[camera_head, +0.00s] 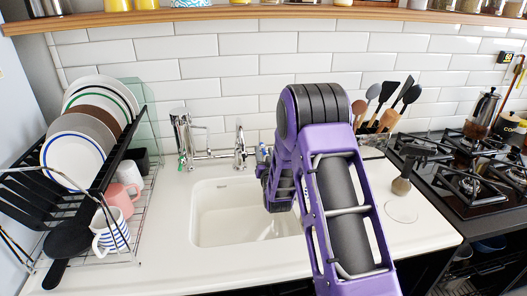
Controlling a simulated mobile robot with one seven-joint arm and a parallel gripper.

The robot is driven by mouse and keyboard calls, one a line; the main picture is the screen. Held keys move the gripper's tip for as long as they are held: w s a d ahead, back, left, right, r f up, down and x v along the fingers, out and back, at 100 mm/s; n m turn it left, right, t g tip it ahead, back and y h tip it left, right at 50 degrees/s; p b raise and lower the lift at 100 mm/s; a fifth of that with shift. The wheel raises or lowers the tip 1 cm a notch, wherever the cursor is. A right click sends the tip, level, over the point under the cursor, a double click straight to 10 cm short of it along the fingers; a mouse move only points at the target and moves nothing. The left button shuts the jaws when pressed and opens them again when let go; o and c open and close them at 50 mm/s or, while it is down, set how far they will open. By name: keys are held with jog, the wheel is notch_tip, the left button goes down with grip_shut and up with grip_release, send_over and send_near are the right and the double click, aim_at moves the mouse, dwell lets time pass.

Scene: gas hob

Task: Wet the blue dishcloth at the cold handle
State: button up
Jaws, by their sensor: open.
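A chrome tap assembly (239,148) stands at the back edge of the white sink (209,212). A small blue-marked fitting (263,150) shows at its right, partly behind my arm; I cannot tell whether it is the cold handle. I see no blue dishcloth. My purple and black arm reaches over the counter and covers the right part of the sink. My gripper's fingers are hidden behind the arm's links.
A dish rack (141,195) with plates and mugs stands left of the sink. A black gas hob (471,165) is at the right. Utensils (386,100) stand behind my arm, and a brown-topped brush (401,186) stands near the hob. The front counter left of my arm is clear.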

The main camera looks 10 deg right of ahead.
jog(key=shift+w, duration=0.85)
jog(key=shift+r, duration=0.1)
grip_shut()
